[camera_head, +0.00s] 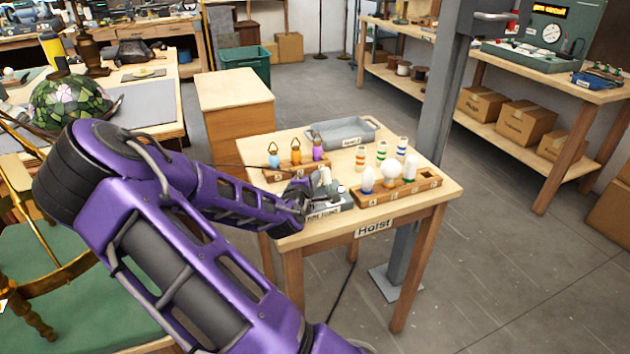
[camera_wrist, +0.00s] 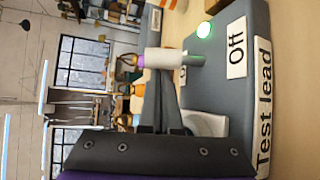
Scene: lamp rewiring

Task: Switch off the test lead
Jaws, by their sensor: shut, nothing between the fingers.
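The grey test lead box (camera_wrist: 205,110) fills the right of the wrist view, with a "Test lead" label and an "Off" label. A round green light (camera_wrist: 203,29) on it glows. A switch lever with a pale grip (camera_wrist: 166,60) sticks out of the box; a second small label is partly hidden behind it. My gripper (camera_wrist: 163,78) is shut and empty, its dark fingertips right by the lever; I cannot tell whether they touch. In the head view the box (camera_head: 343,205) sits on the table's near side, with my gripper (camera_head: 307,187) over its left part, hiding some of it.
On the wooden table (camera_head: 440,188), a rack with bulbs (camera_head: 405,190) stands right of the box. A rack with coloured ringed pieces (camera_head: 283,172) stands behind left. Striped cylinders (camera_head: 382,150) and a grey tray (camera_head: 343,133) are farther back. A dark cable hangs below the table.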

